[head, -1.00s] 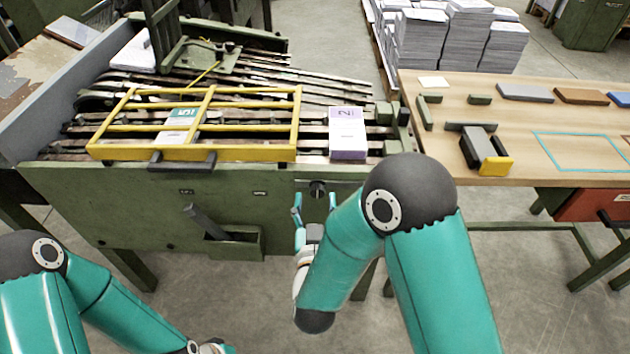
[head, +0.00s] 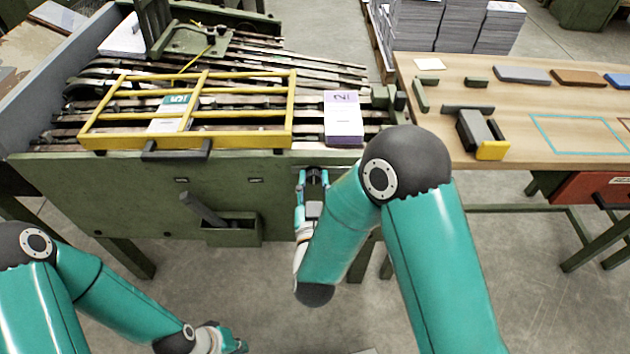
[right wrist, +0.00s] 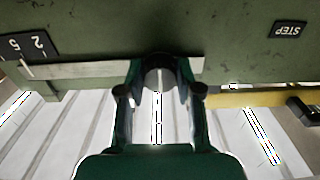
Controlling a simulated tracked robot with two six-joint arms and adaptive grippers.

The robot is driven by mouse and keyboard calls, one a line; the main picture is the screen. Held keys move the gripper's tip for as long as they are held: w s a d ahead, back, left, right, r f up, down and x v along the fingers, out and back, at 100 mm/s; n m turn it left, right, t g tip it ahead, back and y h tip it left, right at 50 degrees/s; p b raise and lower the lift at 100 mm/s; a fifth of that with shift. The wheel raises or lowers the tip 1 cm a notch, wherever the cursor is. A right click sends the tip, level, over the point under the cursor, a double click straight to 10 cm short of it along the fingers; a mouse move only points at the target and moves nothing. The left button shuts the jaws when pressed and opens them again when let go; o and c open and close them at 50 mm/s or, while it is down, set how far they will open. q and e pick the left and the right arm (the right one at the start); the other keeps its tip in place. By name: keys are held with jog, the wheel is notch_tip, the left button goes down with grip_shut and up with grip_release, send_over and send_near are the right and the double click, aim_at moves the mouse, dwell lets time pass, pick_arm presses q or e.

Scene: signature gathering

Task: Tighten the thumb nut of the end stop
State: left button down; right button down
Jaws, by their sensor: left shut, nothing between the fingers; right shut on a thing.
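The thumb nut (right wrist: 158,74) is a dark round knob on the machine's green front face, seen between my fingers in the right wrist view. My right gripper (head: 314,176) is shut on it, with one teal finger on each side; my right gripper also shows in the right wrist view (right wrist: 159,88). A pale metal strip (right wrist: 85,70) runs across the face behind the nut. I cannot tell which part is the end stop itself. My left gripper (head: 236,345) is shut and empty, low at the bottom of the head view, away from the machine.
A yellow frame (head: 292,110) and a purple-and-white stack (head: 343,122) lie on the machine's rails above. A small green bin (head: 232,230) juts from the front face left of my right gripper. A wooden table (head: 560,105) stands to the right.

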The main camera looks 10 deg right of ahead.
jog(key=shift+f+m+b, duration=0.15)
jog(key=shift+m+b, duration=0.45)
jog(key=shift+b, duration=0.35)
jog(key=m+b, duration=0.6)
jog(key=b, duration=0.3)
jog(key=m+b, duration=0.6)
jog(key=b, duration=0.3)
jog(key=shift+s+f+m, duration=0.1)
jog(key=shift+f+m, duration=0.1)
jog(key=shift+m, duration=0.2)
jog(key=shift+r+m+b, duration=0.1)
jog(key=shift+m+b, duration=0.7)
jog(key=shift+b, duration=0.1)
jog(key=shift+r+m+b, duration=0.1)
jog(key=shift+m+b, duration=0.45)
jog(key=shift+m, duration=0.65)
jog(key=c, duration=0.9)
grip_release()
jog(key=shift+o, duration=0.7)
jog(key=shift+r, duration=0.15)
